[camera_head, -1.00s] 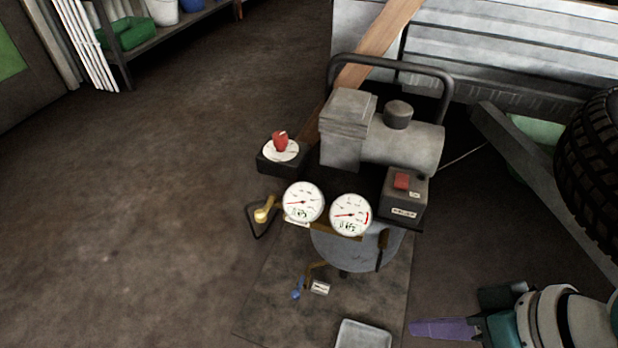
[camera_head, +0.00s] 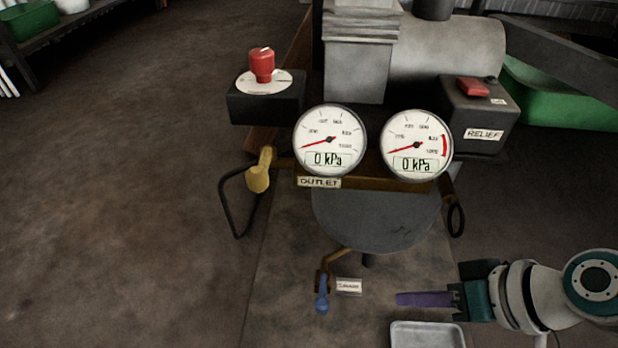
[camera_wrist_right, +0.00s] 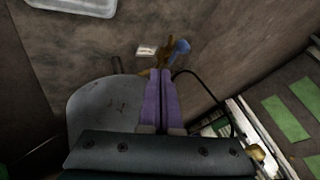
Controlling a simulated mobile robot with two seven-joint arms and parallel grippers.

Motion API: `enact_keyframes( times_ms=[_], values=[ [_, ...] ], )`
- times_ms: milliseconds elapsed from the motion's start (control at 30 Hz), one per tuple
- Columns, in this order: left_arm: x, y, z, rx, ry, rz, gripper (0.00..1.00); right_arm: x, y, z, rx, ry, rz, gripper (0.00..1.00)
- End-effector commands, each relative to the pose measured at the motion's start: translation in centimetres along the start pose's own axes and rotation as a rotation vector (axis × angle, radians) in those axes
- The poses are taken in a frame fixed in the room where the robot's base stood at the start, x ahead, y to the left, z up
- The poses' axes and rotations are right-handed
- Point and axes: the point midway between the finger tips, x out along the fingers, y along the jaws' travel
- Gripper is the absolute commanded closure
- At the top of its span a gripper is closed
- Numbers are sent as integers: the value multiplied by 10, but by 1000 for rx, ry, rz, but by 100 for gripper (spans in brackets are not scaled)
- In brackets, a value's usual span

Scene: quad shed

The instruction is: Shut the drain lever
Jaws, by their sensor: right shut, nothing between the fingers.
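The drain lever (camera_head: 322,298) is a small blue handle on a brass pipe low at the front of the compressor tank (camera_head: 375,215), beside a small white label (camera_head: 349,286). It points down toward the picture's bottom in the head view. The lever also shows in the right wrist view (camera_wrist_right: 181,47), just beyond the fingertips. My right gripper (camera_head: 398,299) has purple fingers, shut and empty, pointing left toward the lever with a gap between in the head view. In the right wrist view the fingers (camera_wrist_right: 160,75) lie together. My left gripper is not in view.
A metal tray (camera_head: 428,336) lies on the floor below my right gripper. Two gauges (camera_head: 330,139) reading 0 kPa, a red knob (camera_head: 262,65), a yellow outlet fitting (camera_head: 259,172) and a relief box (camera_head: 478,115) sit above. Floor at the left is clear.

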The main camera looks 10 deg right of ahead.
Motion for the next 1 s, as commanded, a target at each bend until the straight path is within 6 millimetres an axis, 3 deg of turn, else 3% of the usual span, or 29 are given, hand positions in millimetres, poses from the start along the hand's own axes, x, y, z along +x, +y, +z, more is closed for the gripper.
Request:
enact_keyframes(
  times_ms=[333, 467, 900, 967, 1000],
  values=[
    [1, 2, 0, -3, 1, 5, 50, 1, 0, 0, 0, 0, 0, 100],
    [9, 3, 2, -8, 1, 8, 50, 11, 2, 1, 0, 1, -1, 100],
    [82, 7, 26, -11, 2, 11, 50, 101, 3, 3, 1, 1, -2, 100],
    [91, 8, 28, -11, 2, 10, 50, 111, 3, 3, 0, 2, -2, 100],
    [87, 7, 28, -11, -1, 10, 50, 109, -8, 1, -1, 1, -4, 100]
  ],
)
